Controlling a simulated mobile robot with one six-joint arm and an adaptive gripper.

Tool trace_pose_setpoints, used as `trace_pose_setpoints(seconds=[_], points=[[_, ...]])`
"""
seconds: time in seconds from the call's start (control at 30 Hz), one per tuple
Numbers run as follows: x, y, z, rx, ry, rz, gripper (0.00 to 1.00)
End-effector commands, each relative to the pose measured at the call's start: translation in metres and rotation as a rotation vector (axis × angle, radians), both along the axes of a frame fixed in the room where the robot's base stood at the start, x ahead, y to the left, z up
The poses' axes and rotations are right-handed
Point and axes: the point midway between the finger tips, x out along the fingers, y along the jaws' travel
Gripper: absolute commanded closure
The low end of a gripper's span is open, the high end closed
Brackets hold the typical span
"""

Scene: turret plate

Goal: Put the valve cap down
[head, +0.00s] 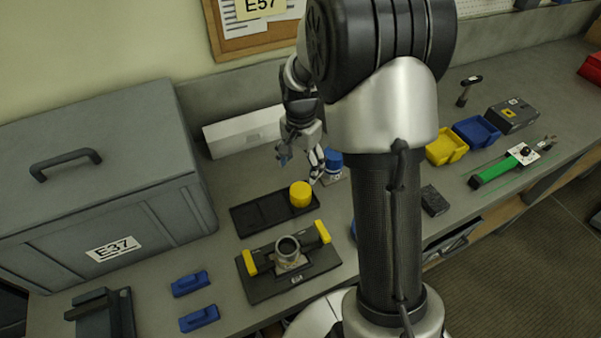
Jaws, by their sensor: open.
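A yellow round cap (301,194), which looks like the valve cap, sits at the right end of a black compartment tray (262,225). My gripper (300,165) is open, just above and behind the yellow cap and apart from it. Nothing shows between its fingers. A dark plate (265,289) with a grey ring (287,247) in its middle and yellow clamps at both sides lies in front of the tray. A blue-topped round part (333,160) stands right of my gripper, partly behind it.
A big grey case (150,215) marked E37 stands at the left. Two blue blocks (190,284) lie in front of it. Yellow (446,148) and blue bins, a dark box and a green-handled tool (495,172) lie at the right. My arm hides the middle of the bench.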

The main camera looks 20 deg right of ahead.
Motion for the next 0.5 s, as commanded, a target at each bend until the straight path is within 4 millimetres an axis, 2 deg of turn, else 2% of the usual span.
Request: trace_pose_setpoints(seconds=[0.17,0.27,0.37,0.5], points=[[-0.003,0.003,0.020,-0.003,-0.012,0.026,0.30],[-0.014,0.012,0.048,-0.011,-0.042,0.096,0.30],[-0.036,0.027,0.086,-0.025,-0.088,0.214,0.30],[-0.079,0.049,0.133,-0.055,-0.156,0.408,0.30]])
